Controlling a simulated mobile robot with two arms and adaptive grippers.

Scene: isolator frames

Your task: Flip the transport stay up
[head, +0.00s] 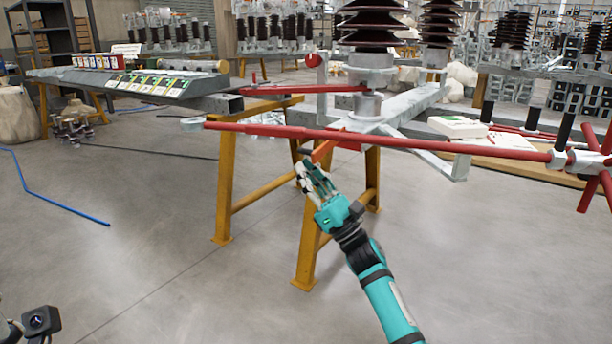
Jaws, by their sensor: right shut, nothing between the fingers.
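A grey isolator frame (420,103) rests on yellow trestles, with dark ribbed insulators (372,25) standing on it. A long red bar (380,140) runs across its near side. A short red flat piece (323,150) angles down below this bar, close to my right gripper; which red part is the transport stay I cannot tell for sure. My right gripper (304,172) is shut and empty, just below and left of the short red piece. I cannot tell whether its fingertips touch that piece.
Yellow trestle legs (225,185) stand right behind and beside my right gripper. A red spoked hub (585,162) sits at the bar's right end. The near floor is clear apart from a blue hose (60,198).

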